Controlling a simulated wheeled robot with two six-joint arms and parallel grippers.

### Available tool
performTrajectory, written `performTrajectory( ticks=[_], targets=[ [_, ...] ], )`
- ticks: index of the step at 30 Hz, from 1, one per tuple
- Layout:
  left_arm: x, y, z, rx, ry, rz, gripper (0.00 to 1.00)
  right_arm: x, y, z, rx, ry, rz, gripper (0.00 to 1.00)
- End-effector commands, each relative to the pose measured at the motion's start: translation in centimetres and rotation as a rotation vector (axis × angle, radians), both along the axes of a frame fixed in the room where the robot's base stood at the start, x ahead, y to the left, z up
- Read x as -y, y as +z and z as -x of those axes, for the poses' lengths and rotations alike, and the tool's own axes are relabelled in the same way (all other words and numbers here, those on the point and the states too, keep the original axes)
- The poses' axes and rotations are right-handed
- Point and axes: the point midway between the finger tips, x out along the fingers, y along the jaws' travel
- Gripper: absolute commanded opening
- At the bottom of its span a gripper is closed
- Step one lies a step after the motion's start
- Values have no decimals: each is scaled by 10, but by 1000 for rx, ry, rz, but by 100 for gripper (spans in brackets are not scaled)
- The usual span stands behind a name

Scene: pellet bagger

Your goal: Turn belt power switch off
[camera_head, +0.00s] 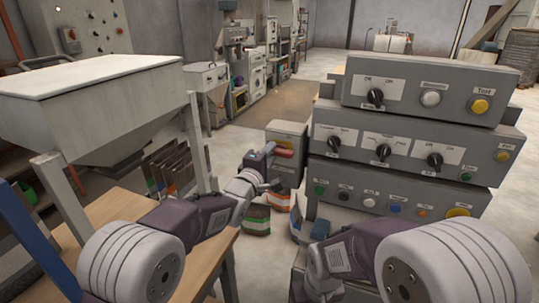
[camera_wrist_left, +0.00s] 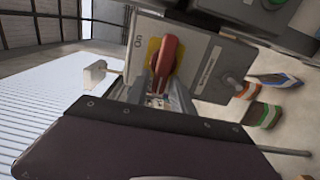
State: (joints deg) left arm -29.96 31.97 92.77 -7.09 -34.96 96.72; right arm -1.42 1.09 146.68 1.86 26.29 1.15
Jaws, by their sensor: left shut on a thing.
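The belt power switch is a red rotary handle (camera_wrist_left: 167,60) on a yellow plate, on the face of a grey box (camera_wrist_left: 205,62). In the head view the red handle (camera_head: 284,153) shows on the box left of the big control panel. An "ON" mark is beside the handle in the left wrist view; I see no "OFF" mark. The handle lies across the direction of the "ON" mark. My left gripper (camera_wrist_left: 157,84) is shut on the near end of the handle. My right forearm shows at lower right in the head view, but its gripper is out of view.
A stacked grey control panel (camera_head: 410,145) with black knobs and coloured buttons stands close on the right. A hopper (camera_head: 95,100) stands on the left above a wooden table (camera_head: 205,255). Bags (camera_head: 256,220) are below the switch box. Open floor lies behind.

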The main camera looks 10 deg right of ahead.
Motion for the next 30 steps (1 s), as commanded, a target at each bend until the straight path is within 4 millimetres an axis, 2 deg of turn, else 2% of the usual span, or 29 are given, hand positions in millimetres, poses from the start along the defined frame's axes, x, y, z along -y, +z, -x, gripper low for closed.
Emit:
performTrajectory(
  ticks=[1, 8, 9, 20, 23, 30],
  targets=[
    [2, -5, 1, -8, -3, -6, 0, 0, 0, 0, 0, 0, 0, 36],
    [2, -4, 1, -7, -4, -7, 0, 0, 0, 0, 0, 0, 0, 36],
    [2, -4, 1, -6, -4, -7, 39, 0, 0, 0, 0, 0, 0, 36],
    [-1, -1, 3, -2, -1, -2, 40, 0, -1, 0, 0, 0, 0, 36],
    [-7, -1, 11, 0, -1, -1, 40, 0, -4, 0, 0, 0, 0, 36],
    [-33, -2, 52, -1, -2, -3, 40, 0, -12, 0, 0, 0, 0, 36]
  ],
)
